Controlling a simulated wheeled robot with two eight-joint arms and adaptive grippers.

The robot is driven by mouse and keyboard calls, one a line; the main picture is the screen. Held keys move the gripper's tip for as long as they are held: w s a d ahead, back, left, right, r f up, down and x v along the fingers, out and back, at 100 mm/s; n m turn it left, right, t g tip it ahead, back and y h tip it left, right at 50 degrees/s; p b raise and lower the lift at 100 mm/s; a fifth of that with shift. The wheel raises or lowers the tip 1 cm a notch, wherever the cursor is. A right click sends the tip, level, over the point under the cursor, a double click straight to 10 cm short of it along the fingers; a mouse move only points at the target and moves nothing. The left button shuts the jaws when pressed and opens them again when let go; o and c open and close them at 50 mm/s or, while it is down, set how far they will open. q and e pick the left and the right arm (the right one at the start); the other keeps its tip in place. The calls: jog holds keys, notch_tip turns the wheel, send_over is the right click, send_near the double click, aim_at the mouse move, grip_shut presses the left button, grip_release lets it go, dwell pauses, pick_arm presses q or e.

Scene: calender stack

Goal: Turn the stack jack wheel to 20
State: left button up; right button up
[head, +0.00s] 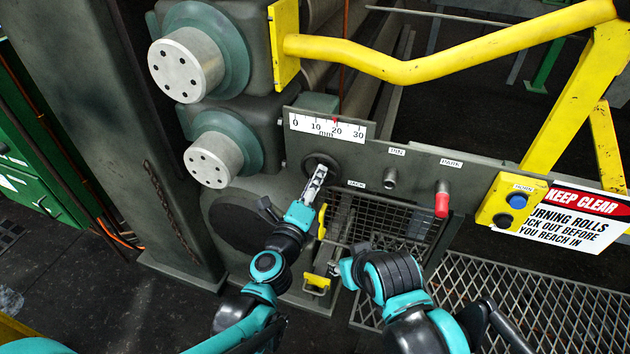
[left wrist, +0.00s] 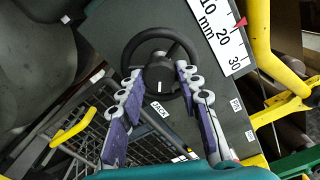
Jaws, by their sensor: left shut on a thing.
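The black jack wheel (left wrist: 128,52) is round, with a central hub carrying a white mark, and sits on the grey panel; in the head view it is partly hidden behind my left gripper (head: 317,178). In the left wrist view my left gripper (left wrist: 160,75) has one finger on each side of the hub, and it is shut on the wheel. The white mm scale (head: 327,128) above runs from 0 to 30, with its red pointer (head: 335,120) close to 20. My right gripper (head: 335,268) is low, apart from the wheel; its jaws are too small to judge.
A pin knob (head: 390,178) and a red-handled park lever (head: 442,200) stick out right of the wheel. A yellow button box (head: 510,200) and yellow guard rail (head: 430,70) stand farther right.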

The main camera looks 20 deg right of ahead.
pick_arm(q)
jog(key=shift+n, duration=3.7)
jog(key=o, duration=1.2)
jog(key=shift+c, duration=0.2)
jog(key=shift+s, duration=0.1)
jog(key=v, duration=1.2)
